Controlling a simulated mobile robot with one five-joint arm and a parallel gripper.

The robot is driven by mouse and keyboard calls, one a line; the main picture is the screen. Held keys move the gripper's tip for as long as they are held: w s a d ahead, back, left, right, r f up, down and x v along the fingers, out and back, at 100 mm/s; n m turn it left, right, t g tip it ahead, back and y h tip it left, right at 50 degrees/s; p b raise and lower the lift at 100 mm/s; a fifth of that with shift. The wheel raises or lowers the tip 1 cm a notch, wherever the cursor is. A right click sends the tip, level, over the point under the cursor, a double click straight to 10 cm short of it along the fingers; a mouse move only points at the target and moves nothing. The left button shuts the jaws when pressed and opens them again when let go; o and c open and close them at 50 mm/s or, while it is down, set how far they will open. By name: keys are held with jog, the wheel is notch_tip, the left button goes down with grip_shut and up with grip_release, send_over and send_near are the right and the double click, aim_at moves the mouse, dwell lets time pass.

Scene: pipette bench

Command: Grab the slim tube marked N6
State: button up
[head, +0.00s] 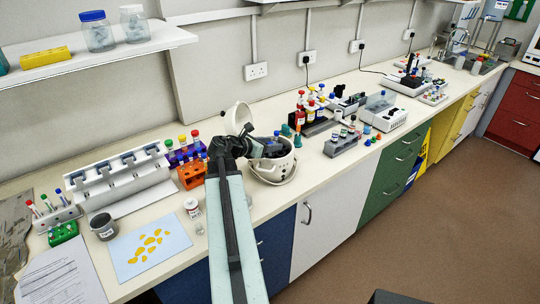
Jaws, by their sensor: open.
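My gripper (252,143) is at the end of my arm, over the left side of a white bucket-like container (284,162) near the bench's front edge. Its jaws are small and dark, partly lost against the container's dark inside, and nothing shows held in them. Several slim tubes with coloured caps stand in racks: a purple rack (178,157), an orange rack (190,178), a grey rack (55,219) and a green rack (63,234) at the left, and a grey rack (343,144) right of the container. No N6 mark is readable on any tube.
A round pale lid (238,117) stands raised behind the container. Red bottles (301,107) stand behind right. The front strip right of the container is mostly clear.

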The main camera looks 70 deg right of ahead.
grip_shut()
jog(key=shift+r, duration=0.15)
